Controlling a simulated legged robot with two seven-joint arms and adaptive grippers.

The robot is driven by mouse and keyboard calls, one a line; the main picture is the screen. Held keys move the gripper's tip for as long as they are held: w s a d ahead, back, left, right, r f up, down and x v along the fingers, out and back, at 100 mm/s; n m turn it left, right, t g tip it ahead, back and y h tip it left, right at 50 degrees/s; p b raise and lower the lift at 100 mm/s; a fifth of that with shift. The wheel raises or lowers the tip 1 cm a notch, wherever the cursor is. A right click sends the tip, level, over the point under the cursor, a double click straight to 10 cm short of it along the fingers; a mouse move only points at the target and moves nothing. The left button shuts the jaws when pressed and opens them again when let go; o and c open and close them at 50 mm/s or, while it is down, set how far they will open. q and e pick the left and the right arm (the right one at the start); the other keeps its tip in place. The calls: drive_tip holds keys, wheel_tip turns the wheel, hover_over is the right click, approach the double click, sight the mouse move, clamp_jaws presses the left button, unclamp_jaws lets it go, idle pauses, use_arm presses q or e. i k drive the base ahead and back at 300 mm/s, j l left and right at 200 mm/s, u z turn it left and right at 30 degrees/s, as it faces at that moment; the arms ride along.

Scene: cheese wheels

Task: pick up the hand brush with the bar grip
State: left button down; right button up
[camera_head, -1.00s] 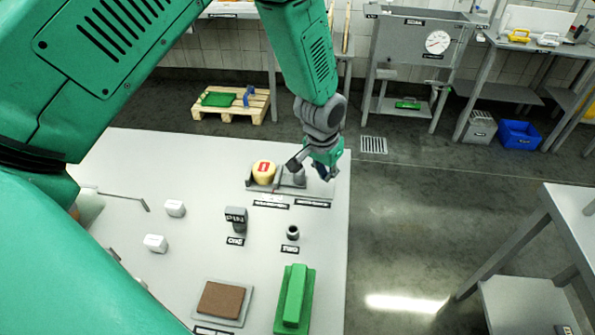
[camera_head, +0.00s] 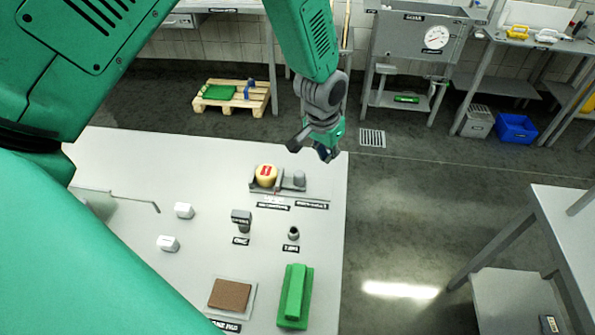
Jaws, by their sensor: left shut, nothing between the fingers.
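The green hand brush (camera_head: 295,297) lies on the front right of the light table, its long bar grip raised along its top and pointing away from me. My left gripper (camera_head: 326,155) hangs above the table's far right corner, well beyond the brush and apart from it. Its fingers are small in the picture; they look closed and empty. Nothing covers the brush. My right gripper is not in view.
A brown pad (camera_head: 229,296) lies left of the brush. A dark cup (camera_head: 293,233), a grey stamp-like block (camera_head: 241,219) and white blocks (camera_head: 169,243) stand on the table (camera_head: 325,225).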

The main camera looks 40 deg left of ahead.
sight(294, 307)
drive_tip(key=k, duration=1.5)
